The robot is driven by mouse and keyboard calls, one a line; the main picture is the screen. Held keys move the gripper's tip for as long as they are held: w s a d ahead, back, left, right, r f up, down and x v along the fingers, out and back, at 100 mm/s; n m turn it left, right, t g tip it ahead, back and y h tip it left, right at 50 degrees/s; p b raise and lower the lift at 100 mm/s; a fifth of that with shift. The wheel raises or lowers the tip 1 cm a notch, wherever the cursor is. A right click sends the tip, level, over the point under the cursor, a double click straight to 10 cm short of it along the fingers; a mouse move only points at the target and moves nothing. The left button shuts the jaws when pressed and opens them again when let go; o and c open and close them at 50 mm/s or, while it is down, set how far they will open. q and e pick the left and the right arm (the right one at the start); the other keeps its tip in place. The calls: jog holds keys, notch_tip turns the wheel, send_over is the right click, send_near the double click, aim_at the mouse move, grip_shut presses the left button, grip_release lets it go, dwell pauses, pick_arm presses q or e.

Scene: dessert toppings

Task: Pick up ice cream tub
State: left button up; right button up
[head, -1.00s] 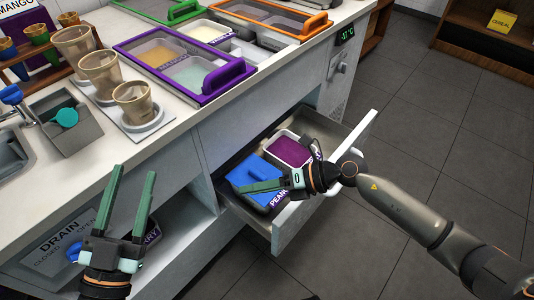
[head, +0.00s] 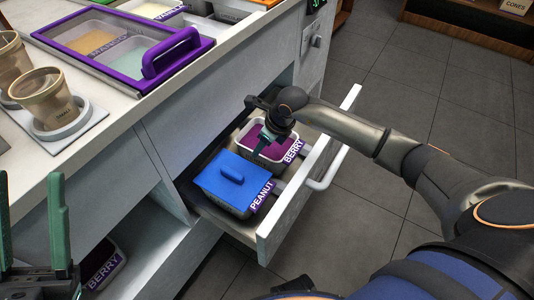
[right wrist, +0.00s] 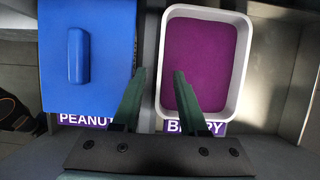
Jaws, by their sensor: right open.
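An open white tub with purple contents and a BERRY label (head: 291,151) stands in the pulled-out drawer; it also shows in the right wrist view (right wrist: 236,62). Beside it is a tub with a blue lid and a PEANUT label (head: 230,180), also in the right wrist view (right wrist: 105,60). My right gripper (head: 262,150) is open and points down at the BERRY tub. In the right wrist view its fingers (right wrist: 160,72) lie on either side of that tub's left wall; contact cannot be told. My left gripper (head: 32,205) is open and empty at the left edge, partly cut off.
The drawer (head: 276,232) has a front panel with a handle (head: 328,168). The counter (head: 85,150) above holds a purple-framed topping case (head: 140,50) and cups (head: 48,98). Another BERRY-labelled tub (head: 103,270) sits on a low shelf. The floor at right is clear.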

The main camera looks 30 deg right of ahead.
aim_at(257, 161)
jog(key=shift+b+x, duration=1.25)
jog(key=shift+x, duration=1.5)
jog(key=shift+w+d, duration=0.15)
jog(key=shift+f, duration=0.25)
grip_shut()
